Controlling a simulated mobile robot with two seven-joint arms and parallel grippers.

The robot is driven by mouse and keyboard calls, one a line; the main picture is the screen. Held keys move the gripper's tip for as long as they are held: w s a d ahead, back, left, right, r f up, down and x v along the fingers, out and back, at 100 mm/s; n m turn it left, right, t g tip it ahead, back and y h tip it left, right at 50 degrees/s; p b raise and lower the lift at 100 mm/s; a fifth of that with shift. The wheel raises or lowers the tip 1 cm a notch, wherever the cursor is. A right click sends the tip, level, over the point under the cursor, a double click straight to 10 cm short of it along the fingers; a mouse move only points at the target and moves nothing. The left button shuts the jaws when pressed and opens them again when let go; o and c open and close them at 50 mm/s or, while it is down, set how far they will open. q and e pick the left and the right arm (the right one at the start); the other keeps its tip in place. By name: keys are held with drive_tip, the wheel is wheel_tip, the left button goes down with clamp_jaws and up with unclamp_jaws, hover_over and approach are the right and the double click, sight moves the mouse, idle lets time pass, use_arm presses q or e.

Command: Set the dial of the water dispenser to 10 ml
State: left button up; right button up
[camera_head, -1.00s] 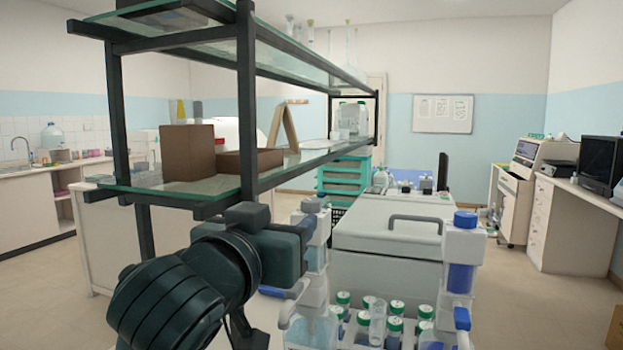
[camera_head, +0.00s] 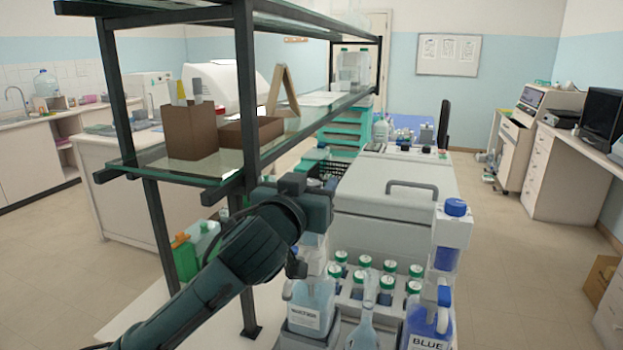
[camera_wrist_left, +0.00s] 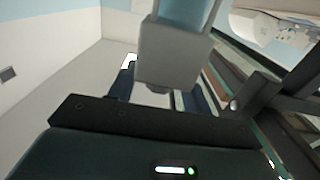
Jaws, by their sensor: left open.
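The water dispenser is a clear bottle (camera_head: 311,303) with a white label and a pale grey top, standing at the lower middle of the head view. My left gripper (camera_head: 310,195) is at its upper part, and my dark arm covers part of it. In the left wrist view, a light grey block with a pale blue cylinder, the dispenser's upper part (camera_wrist_left: 170,55), lies between the two open fingers of my left gripper (camera_wrist_left: 165,88). I cannot tell whether the fingers touch it. The dial and its reading cannot be made out. My right gripper is not in view.
A blue dispenser (camera_head: 428,325) with a blue cap stands to the right. Several green-capped bottles (camera_head: 363,262) and a clear flask (camera_head: 362,328) stand between. A large grey lidded box (camera_head: 390,220) is behind. A dark-framed glass shelf (camera_head: 150,175) is close to my left arm.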

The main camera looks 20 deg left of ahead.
use_arm(q)
drive_tip(key=shift+w, duration=0.2)
drive_tip(key=shift+c, duration=0.2)
drive_tip(key=c, duration=1)
drive_tip(key=shift+o, duration=0.2)
drive_tip(key=shift+n+y, duration=0.3)
drive_tip(key=shift+y, duration=0.2)
drive_tip(key=n+y, duration=0.2)
drive_tip(key=y, duration=0.1)
drive_tip(key=n+g+y+b, duration=0.1)
drive_tip(key=n+y, duration=0.1)
drive_tip(key=y, duration=0.1)
drive_tip(key=shift+d+f, duration=0.15)
drive_tip(key=n+g+y+b, duration=0.2)
drive_tip(key=n+y, duration=0.1)
drive_tip(key=y, duration=0.1)
drive_tip(key=shift+g+y, duration=0.3)
drive_tip(key=shift+g, duration=0.1)
drive_tip(key=shift+n+g+y+b, duration=0.4)
drive_tip(key=shift+n+y, duration=0.1)
drive_tip(key=shift+n, duration=0.1)
drive_tip(key=shift+y, duration=0.3)
